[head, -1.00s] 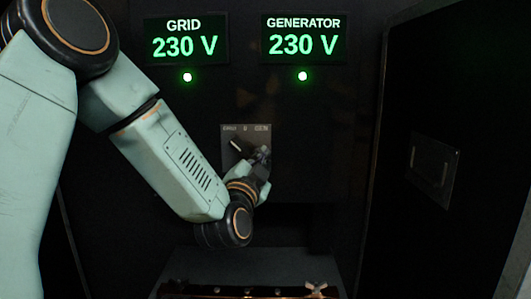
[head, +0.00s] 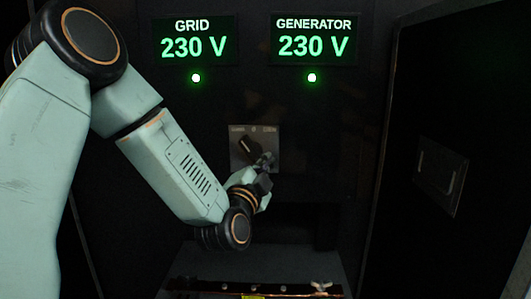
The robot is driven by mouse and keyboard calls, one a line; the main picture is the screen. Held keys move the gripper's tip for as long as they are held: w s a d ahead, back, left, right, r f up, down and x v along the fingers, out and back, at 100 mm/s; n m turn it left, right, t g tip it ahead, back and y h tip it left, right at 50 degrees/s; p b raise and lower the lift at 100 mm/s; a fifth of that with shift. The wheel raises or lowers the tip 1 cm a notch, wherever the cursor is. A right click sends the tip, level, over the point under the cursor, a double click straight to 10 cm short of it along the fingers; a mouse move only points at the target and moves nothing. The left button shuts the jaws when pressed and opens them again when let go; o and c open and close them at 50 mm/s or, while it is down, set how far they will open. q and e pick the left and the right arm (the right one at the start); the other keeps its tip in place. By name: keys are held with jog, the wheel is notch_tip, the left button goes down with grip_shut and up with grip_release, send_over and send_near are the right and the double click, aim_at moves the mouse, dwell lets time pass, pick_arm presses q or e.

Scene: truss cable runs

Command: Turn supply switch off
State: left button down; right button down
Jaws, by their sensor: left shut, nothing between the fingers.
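The supply switch is a dark rotary knob (head: 249,147) on a small grey plate (head: 272,138) in the middle of the black panel. The plate's small labels are faint, with a "0" at the middle. The knob's pale mark points up and left, towards the left label. My left gripper (head: 265,160) is shut and empty, at the lower right of the knob, in front of the plate. It hides the plate's lower right part. I cannot tell whether the fingertips touch the knob. My right gripper is not in view.
Above the switch, the GRID display (head: 195,42) and the GENERATOR display (head: 314,40) both read 230 V, each with a lit green lamp below. A ledge with a copper-coloured bar (head: 265,289) lies below. A dark door with a recessed handle (head: 440,175) stands on the right.

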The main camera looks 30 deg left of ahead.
pick_arm(q)
jog(key=shift+s+a+f+m+g+h+p, duration=0.15)
jog(key=shift+f+m+g+h+p, duration=0.15)
jog(key=shift+m+p, duration=1.3)
jog(key=shift+s+a+f+m+g+h+p, duration=0.1)
jog(key=shift+a+f+m+g+h+p, duration=0.45)
jog(key=shift+p, duration=1.9)
jog(key=shift+s+d+r+m+g+y+p, duration=0.1)
jog(key=shift+d+r+m+g+y+p, duration=0.1)
jog(key=shift+m+p, duration=1.55)
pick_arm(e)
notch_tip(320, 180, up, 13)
pick_arm(q)
jog(key=shift+n, duration=0.3)
jog(key=shift+w, duration=0.2)
